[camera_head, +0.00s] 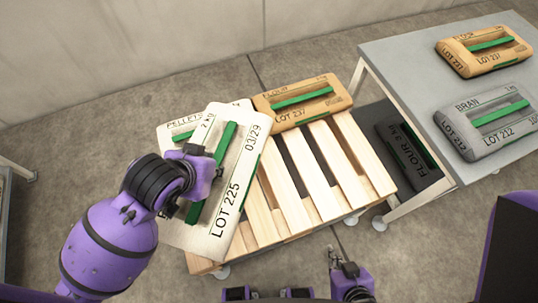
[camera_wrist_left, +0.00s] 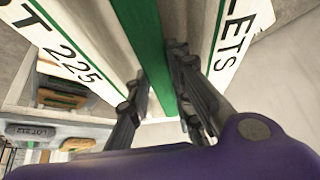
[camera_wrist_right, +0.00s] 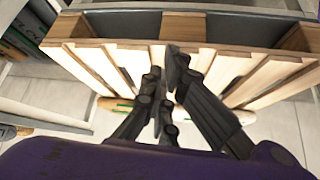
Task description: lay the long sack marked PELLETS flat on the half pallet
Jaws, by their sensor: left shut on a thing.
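The long white sack (camera_head: 240,185), marked LOT 225, hangs from my left gripper (camera_head: 194,190) above the left part of the half pallet (camera_head: 330,165). The letters LETS show on the same sack in the left wrist view (camera_wrist_left: 245,25). My left gripper is shut on its green handle strip and hides part of its face. The sack reaches past the pallet's left edge; its underside and clearance are hidden. My right gripper (camera_head: 343,268) is empty in front of the pallet; its fingers look close together in the right wrist view (camera_wrist_right: 163,75).
Another pale sack marked PELLETS (camera_head: 177,124) shows partly behind the held one. A brown FLOUR sack (camera_head: 302,102) lies at the pallet's back. A grey table (camera_head: 415,60) at right bears two sacks; a dark FLOUR sack (camera_head: 410,165) is below it. The pallet's right slats are bare.

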